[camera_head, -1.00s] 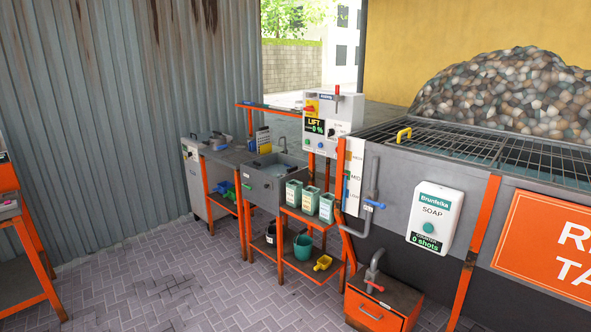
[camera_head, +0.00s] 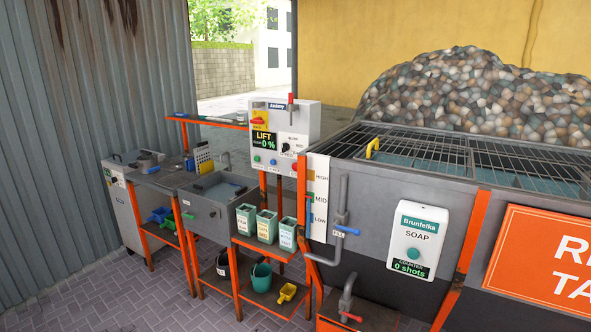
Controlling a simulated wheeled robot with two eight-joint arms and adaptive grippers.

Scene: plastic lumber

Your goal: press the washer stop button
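A white control box (camera_head: 302,121) stands on an orange frame beside the tank. Its small display (camera_head: 264,141) reads LIFT and 0 %. Below the display are a green button (camera_head: 257,158) and a blue button (camera_head: 272,161). A red button (camera_head: 294,167) sits at the lower right. A red switch on a yellow plate (camera_head: 258,120) is at the upper left, a black knob (camera_head: 285,147) is on the right, and a red-handled lever (camera_head: 291,98) is on top. The button labels are too small to read, so I cannot tell which one is stop. Neither gripper is in view.
Paved floor (camera_head: 95,292) is clear at lower left.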

